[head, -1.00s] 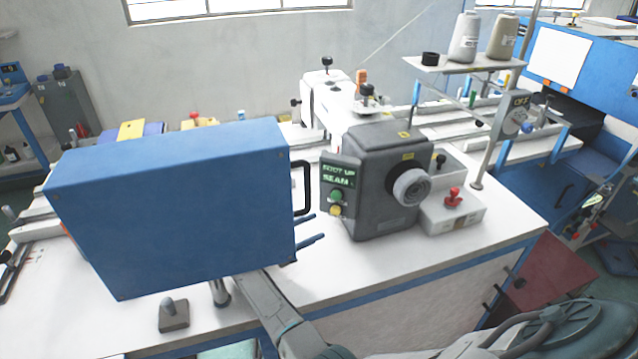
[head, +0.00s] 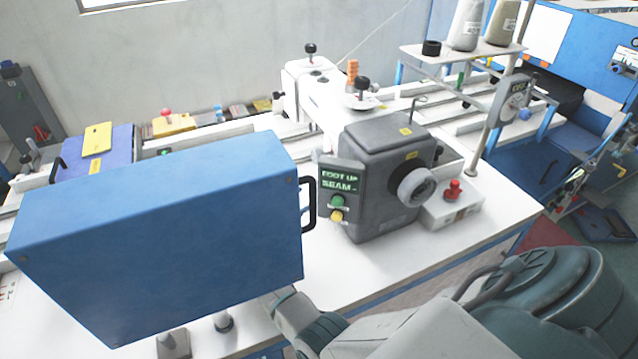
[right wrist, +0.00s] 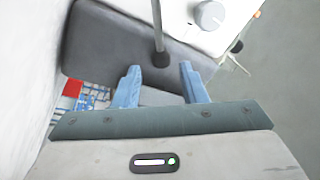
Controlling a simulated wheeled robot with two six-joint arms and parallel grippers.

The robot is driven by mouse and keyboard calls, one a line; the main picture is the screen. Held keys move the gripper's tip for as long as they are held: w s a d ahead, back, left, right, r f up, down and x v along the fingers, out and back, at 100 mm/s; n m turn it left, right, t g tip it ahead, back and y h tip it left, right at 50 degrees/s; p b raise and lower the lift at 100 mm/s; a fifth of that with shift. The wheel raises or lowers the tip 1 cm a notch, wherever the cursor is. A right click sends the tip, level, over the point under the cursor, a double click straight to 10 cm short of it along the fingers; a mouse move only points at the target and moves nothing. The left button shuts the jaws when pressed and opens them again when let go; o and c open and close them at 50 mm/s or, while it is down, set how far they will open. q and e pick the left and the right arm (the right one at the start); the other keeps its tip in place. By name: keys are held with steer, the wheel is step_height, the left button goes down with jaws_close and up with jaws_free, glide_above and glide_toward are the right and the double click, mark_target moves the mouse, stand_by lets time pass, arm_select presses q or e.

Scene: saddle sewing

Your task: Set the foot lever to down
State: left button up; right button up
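The grey sewing head (head: 385,165) stands on the white table with a light handwheel on its right. Its display (head: 340,180) reads "FOOT UP" and "SEAM -". I cannot surely pick out the foot lever. In the right wrist view a thin rod with a dark end (right wrist: 161,60) lies beyond the fingertips, in line with the gap between them. My right gripper (right wrist: 157,84) is open and empty, its two blue fingers apart. In the head view its fingers are hidden behind the blue box; only my right arm shows. My left gripper is not in view.
A large blue box (head: 160,240) with a black handle fills the left foreground. A red knob (head: 454,190) sits on a light block right of the head. Thread cones (head: 466,25) stand on a rack behind. The table front (head: 390,255) is bare.

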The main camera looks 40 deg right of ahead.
steer(key=p+x, duration=0.3)
steer(key=x, duration=0.4)
steer(key=shift+w+d, duration=0.1)
steer(key=shift+f, duration=0.1)
jaws_close()
steer(key=shift+w, duration=0.15)
